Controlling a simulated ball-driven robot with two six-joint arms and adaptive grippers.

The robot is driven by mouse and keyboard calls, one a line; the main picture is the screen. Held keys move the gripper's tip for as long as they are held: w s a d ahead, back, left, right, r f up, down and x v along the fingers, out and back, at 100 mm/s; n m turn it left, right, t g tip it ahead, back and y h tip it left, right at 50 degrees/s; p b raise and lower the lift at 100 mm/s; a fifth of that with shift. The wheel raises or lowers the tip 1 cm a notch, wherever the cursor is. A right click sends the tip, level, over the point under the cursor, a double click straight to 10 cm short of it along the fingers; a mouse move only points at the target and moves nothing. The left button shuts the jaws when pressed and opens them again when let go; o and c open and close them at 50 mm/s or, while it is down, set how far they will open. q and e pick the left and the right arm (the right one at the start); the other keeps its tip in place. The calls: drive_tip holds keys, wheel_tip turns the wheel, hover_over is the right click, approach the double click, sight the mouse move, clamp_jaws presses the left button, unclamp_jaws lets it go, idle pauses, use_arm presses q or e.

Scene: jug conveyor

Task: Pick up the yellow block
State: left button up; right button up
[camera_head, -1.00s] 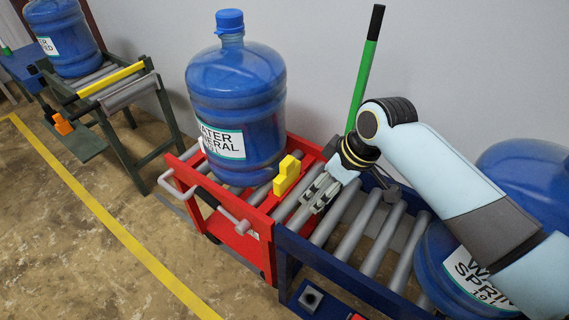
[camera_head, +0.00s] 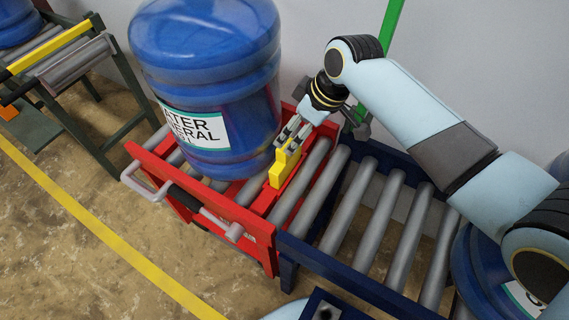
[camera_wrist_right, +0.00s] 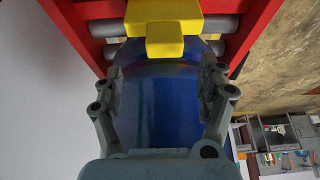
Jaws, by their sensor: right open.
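The yellow block (camera_head: 282,168) stands on the red cart just right of the large blue jug (camera_head: 208,85). It has a stepped shape. My right gripper (camera_head: 288,137) is at the block's upper part, coming from the back right. In the right wrist view the yellow block (camera_wrist_right: 164,27) is at the top, ahead of the open fingers of the gripper (camera_wrist_right: 164,85). The blue jug (camera_wrist_right: 158,105) fills the space seen between the fingers. The fingers do not appear closed on the block. My left gripper is not in view.
The red cart (camera_head: 245,216) has rollers and a grey handle at its left. A blue roller conveyor (camera_head: 345,278) adjoins it on the right. Another jug (camera_head: 485,275) is partly behind my arm. A green pole (camera_head: 391,28) stands near the wall.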

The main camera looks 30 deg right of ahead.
sight(287, 145)
drive_tip(key=x, duration=0.4)
drive_tip(key=b+x, duration=0.1)
drive_tip(key=x, duration=0.1)
drive_tip(key=shift+s+a+f, duration=0.25)
drive_tip(key=shift+f, duration=0.15)
drive_tip(key=shift+w+a+f, duration=0.1)
drive_tip(key=shift+w+f, duration=0.1)
drive_tip(key=shift+f, duration=0.2)
clamp_jaws()
